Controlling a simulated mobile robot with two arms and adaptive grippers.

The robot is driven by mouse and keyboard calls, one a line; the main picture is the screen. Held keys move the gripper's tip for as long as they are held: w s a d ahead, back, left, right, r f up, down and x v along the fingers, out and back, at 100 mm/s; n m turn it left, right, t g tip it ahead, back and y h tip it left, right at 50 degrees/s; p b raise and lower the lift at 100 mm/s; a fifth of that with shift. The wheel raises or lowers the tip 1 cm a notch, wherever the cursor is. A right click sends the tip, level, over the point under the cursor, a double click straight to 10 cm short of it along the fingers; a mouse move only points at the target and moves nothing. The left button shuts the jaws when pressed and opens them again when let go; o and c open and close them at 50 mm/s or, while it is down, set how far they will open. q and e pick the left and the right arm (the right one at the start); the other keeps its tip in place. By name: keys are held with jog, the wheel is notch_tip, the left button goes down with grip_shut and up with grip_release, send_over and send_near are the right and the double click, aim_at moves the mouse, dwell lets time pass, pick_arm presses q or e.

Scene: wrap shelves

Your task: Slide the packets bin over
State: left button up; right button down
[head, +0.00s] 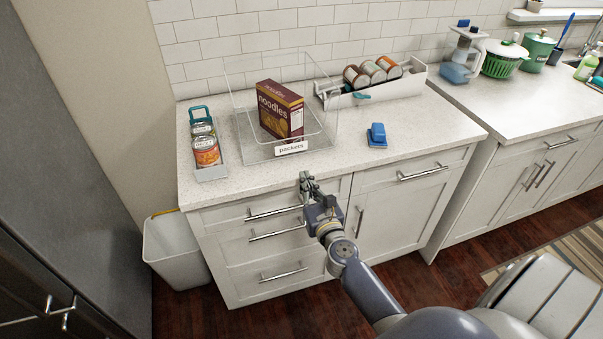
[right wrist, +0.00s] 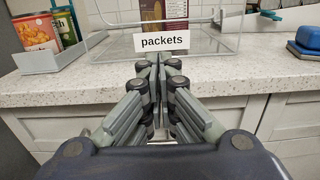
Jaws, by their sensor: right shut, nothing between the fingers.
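The packets bin (head: 258,148) is a clear open-topped bin on the white counter, with a "packets" label (head: 291,148) on its front. A maroon noodles box (head: 279,111) stands inside it. The label also shows in the right wrist view (right wrist: 162,42), with the bin's front straight ahead. My right gripper (head: 305,177) is shut and empty. It is in front of the counter's front edge, below and apart from the bin. In the right wrist view its fingers (right wrist: 155,62) meet just below the label. My left gripper is not in view.
A narrow tray with cans (head: 211,173) stands left of the bin. A white rack with several cans (head: 376,92) is behind and to the right. A blue clip-like object (head: 376,135) lies on the counter to the right, with bare counter around it. Drawer handles (head: 274,212) stick out below.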

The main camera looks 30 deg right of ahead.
jog(key=s+a+r+n+t+y+b, duration=0.15)
jog(key=a+n+y, duration=0.3)
jog(key=n, duration=0.95)
jog(key=m+g+h+b, duration=0.2)
jog(key=m+h+b, duration=0.45)
jog(key=m, duration=0.75)
send_near(296, 143)
pick_arm(q)
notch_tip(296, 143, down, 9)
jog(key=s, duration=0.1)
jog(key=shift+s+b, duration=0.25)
jog(key=shift+b, duration=0.2)
pick_arm(e)
jog(key=w+d, duration=0.1)
jog(key=w, duration=0.1)
jog(key=w+y, duration=0.1)
jog(key=w, duration=0.1)
jog(key=w+d+y, duration=0.1)
jog(key=w, duration=0.1)
jog(key=shift+w+d+t, duration=0.25)
jog(key=shift+d, duration=0.05)
